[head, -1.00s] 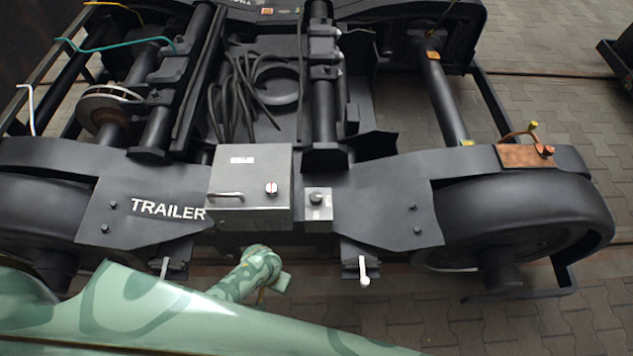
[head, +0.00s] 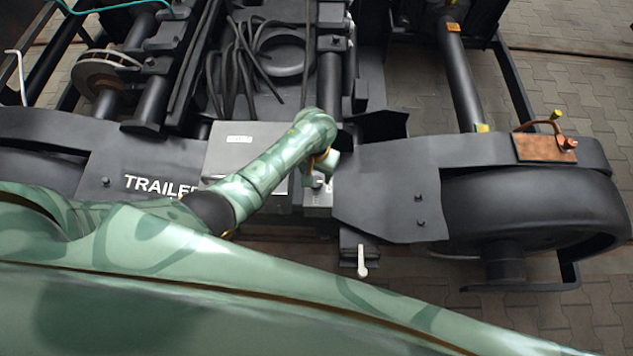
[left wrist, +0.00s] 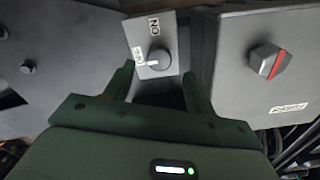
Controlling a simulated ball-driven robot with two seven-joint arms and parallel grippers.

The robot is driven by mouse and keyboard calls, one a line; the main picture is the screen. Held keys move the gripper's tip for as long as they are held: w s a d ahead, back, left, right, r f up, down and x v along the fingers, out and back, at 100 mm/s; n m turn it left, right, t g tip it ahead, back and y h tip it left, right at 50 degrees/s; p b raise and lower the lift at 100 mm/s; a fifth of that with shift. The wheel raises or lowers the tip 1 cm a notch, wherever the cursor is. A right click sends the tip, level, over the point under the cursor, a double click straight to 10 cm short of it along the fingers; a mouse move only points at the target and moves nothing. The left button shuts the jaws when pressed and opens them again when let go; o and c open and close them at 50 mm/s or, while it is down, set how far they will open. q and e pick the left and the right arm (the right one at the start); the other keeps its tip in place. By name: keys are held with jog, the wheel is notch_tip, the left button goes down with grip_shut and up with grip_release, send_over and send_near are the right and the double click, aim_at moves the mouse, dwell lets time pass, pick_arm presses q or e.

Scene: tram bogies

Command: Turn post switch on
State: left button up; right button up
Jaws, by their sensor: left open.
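The post switch is a small grey box (left wrist: 150,42) with a round dark knob (left wrist: 157,60) in the left wrist view. An "ON" label (left wrist: 154,25) and an "OFF" label (left wrist: 138,55) are beside the knob. The knob's white pointer is turned towards the "OFF" label. My left gripper (left wrist: 158,76) is open, its two fingers on either side of the knob's lower part, with no clear contact. In the head view, my left gripper (head: 319,172) covers much of the switch box (head: 318,200). My right gripper is not in view.
A larger grey cabinet (head: 240,135) adjoins the switch box; its red-marked knob (left wrist: 268,60) shows in the left wrist view. The black bogie frame (head: 390,185) extends to the right. A white-tipped lever (head: 362,262) hangs below. Black cables (head: 238,70) lie behind.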

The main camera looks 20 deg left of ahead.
aim_at(315, 183)
pick_arm(q)
notch_tip(315, 183, down, 6)
jog(key=b, duration=0.2)
jog(key=shift+b, duration=0.4)
jog(key=shift+r, duration=0.1)
jog(key=c, duration=1)
jog(key=shift+o, duration=0.2)
